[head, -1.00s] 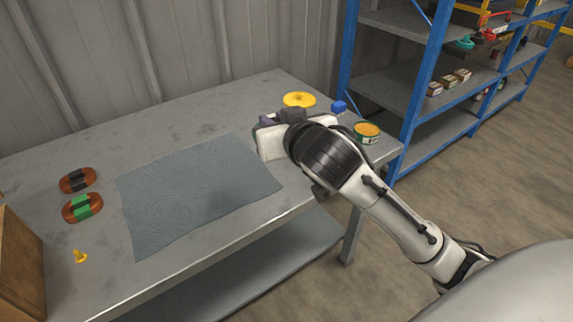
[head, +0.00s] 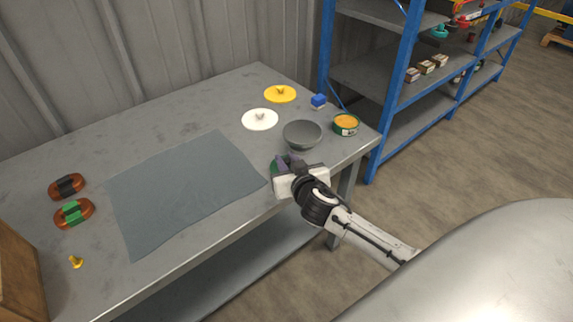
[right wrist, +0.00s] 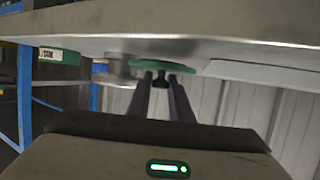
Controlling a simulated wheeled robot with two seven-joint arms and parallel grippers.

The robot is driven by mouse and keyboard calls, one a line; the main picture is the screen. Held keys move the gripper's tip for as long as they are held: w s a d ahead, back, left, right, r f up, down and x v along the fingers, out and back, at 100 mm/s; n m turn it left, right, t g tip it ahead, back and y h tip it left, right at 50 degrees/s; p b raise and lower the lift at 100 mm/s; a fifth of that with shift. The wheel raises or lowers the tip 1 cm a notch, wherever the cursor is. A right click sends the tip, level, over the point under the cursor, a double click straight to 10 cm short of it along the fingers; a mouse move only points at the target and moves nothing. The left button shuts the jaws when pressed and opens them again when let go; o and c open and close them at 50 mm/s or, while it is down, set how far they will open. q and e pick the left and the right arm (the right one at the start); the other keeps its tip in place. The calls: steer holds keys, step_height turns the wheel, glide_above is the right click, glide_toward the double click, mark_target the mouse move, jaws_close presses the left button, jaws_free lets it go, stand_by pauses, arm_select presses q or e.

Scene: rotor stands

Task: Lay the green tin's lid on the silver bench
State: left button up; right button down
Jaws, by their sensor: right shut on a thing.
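The green lid (head: 276,169) is mostly hidden behind my right gripper (head: 284,165) at the front edge of the silver bench (head: 330,160). In the right wrist view, which looks upside down, the green lid (right wrist: 160,65) is a flat disc. My right gripper (right wrist: 162,80) is shut on its dark knob. The lid is level and at or just above the bench top; I cannot tell if it touches. The green tin (head: 346,126) stands open near the bench's right corner with orange contents showing. My left gripper is not in view.
A white lid (head: 260,119), a yellow lid (head: 280,94) and a blue block (head: 318,101) lie farther back. A grey-blue mat (head: 185,190) covers the middle. Blue shelving (head: 395,90) stands to the right.

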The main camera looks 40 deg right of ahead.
steer(key=shift+f, duration=0.5)
steer(key=shift+f+b, duration=0.3)
steer(key=c, duration=1.6)
jaws_free()
steer(key=shift+r, duration=0.1)
